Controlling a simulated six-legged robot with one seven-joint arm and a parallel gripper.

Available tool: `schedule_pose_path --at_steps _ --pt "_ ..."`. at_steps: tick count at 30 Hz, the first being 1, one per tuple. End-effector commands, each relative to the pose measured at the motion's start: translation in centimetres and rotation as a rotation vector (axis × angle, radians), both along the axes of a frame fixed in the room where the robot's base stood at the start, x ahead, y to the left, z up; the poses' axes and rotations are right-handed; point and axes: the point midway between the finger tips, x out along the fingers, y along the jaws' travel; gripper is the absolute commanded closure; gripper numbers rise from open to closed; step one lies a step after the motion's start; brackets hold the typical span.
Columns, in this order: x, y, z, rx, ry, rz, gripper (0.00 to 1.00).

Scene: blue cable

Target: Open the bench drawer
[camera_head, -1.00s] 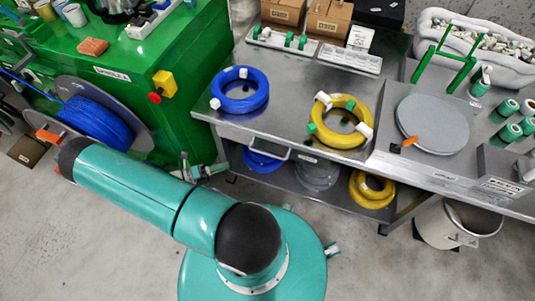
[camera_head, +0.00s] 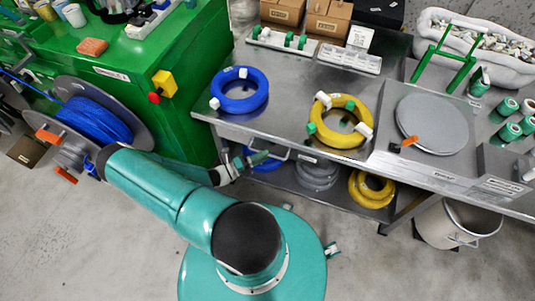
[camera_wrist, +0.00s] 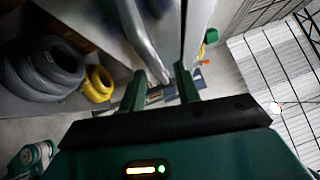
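The bench drawer is a grey steel front (camera_head: 325,162) under the left half of the metal bench top, and it looks shut. Its bar handle (camera_head: 286,155) is partly covered by my gripper (camera_head: 262,157), which has reached its left part. In the wrist view my two dark green fingers (camera_wrist: 160,72) stand apart with a gap between them. The light metal handle bar (camera_wrist: 143,38) runs down toward that gap, its lower end showing between the fingertips. I cannot tell whether the fingers touch it.
A blue cable coil (camera_head: 240,108) and a yellow coil (camera_head: 338,140) lie on the bench top. More coils sit on the lower shelf (camera_head: 333,192). The green cabinet (camera_head: 190,120) and cable reel (camera_head: 140,130) are left. A bin (camera_head: 432,228) stands right. The floor in front is clear.

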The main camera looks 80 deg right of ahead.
Motion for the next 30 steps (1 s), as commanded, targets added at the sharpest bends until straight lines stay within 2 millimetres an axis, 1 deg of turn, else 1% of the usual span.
schedule_pose_path --at_steps 1,3,6,14,15,17,18,20,30 --pt "-0.6 -0.5 0.1 -0.001 0.001 -0.002 0.68" --pt "-1.2 -0.9 0.2 -0.001 0.0 -0.002 0.68" --pt "-1.7 -1.4 0.3 -0.001 0.0 0.0 0.68" --pt "-1.8 -1.5 0.3 -0.001 -0.001 0.0 0.68" --pt "-1.8 -1.5 0.3 -0.001 -0.001 0.0 0.7" --pt "-1.8 -1.5 0.3 -0.001 -0.001 0.0 0.81" --pt "-1.8 -1.5 0.3 -0.001 -0.001 0.0 0.89" --pt "-1.8 -1.5 0.3 -0.001 -0.001 0.0 1.0" --pt "-1.7 -1.1 0.3 0.0 -0.001 0.0 1.0"
